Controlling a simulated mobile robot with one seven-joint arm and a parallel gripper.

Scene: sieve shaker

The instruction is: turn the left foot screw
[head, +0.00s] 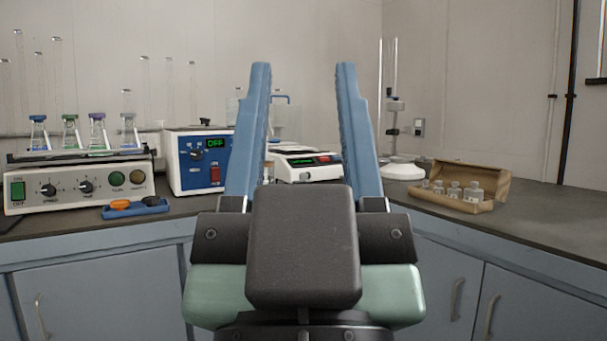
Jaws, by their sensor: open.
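My gripper (303,72) is in the middle of the head view, its two blue fingers upright and wide apart. Nothing is between them. No foot screw can be made out. A white balance-like instrument (302,172) with a dark panel and a small lit display stands on the bench behind the fingers. The right finger and my gripper's body cover part of its front and lower edge. A small object (268,172) shows at its left, partly behind the left finger; I cannot tell what it is.
At left are a knobbed shaker (75,185) with several flasks, a blue tray (134,212) and a blue-fronted unit (198,160) reading OFF. At right are a clamp stand (403,171) and an open cardboard box (487,204) of bottles. The bench (530,225) is bare at far right.

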